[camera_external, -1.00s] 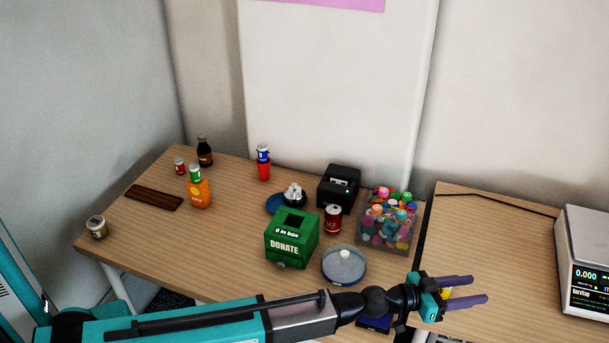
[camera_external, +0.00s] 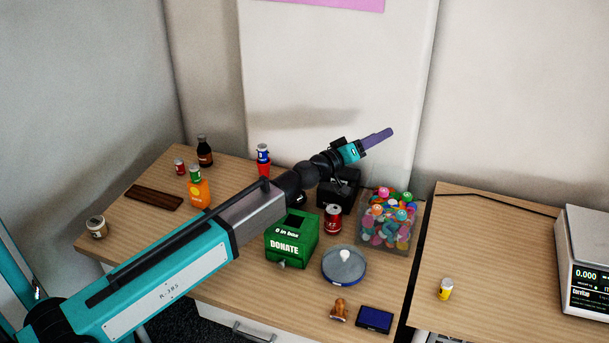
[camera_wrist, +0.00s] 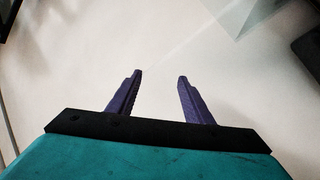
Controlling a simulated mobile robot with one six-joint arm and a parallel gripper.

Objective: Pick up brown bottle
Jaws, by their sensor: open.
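The brown bottle (camera_external: 204,152) is dark brown with a label and a dark cap. It stands upright at the back left of the left table (camera_external: 150,225) in the external view. My gripper (camera_external: 388,136) is raised above the back of the table, far to the right of the bottle, pointing up and right near the wall. In the wrist view my gripper (camera_wrist: 160,75) has its two purple fingers apart with nothing between them. The bottle does not show in the wrist view.
Near the bottle are a small red can (camera_external: 180,167), an orange bottle (camera_external: 199,193) and a dark brown slab (camera_external: 154,197). A red cup (camera_external: 264,168) stands to its right. A green donation box (camera_external: 291,240) and a clear bin (camera_external: 386,232) stand further right.

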